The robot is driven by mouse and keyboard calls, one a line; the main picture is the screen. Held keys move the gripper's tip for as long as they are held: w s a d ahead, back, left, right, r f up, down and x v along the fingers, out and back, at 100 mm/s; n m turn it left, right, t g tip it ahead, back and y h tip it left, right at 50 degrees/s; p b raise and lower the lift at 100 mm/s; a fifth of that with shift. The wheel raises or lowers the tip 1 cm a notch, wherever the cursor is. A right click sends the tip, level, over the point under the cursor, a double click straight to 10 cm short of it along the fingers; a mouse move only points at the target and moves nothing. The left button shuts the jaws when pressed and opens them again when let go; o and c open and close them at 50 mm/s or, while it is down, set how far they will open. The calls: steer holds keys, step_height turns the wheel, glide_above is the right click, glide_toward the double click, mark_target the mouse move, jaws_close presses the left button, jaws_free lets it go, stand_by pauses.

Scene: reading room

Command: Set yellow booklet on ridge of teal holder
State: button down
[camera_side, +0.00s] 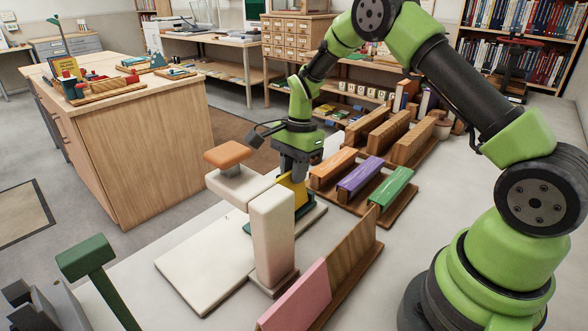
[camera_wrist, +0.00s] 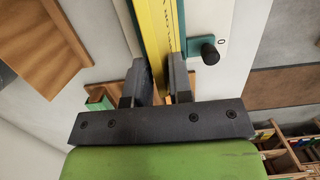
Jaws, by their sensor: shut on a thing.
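My gripper (camera_side: 294,172) is shut on the yellow booklet (camera_side: 297,190), which hangs below the fingers in the side view. In the wrist view the booklet (camera_wrist: 158,35) stands on edge between my two fingers (camera_wrist: 158,82), with dark lettering along one face. The teal holder (camera_side: 312,216) is low beneath the booklet, partly hidden by a white post. In the wrist view teal strips of it (camera_wrist: 134,32) show on both sides of the booklet. I cannot tell whether the booklet touches the holder's ridge.
The white post (camera_side: 272,240) and an orange-topped pad (camera_side: 228,155) stand close to my gripper. Racks with orange, purple and green (camera_side: 391,187) blocks lie to the right. A pink block (camera_side: 298,298) is in front. A black knob (camera_wrist: 209,51) sits beside the booklet.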

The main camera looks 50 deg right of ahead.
steer(key=c, duration=0.9)
jaws_free()
steer(key=shift+c, duration=0.2)
steer(key=shift+r, duration=4.5)
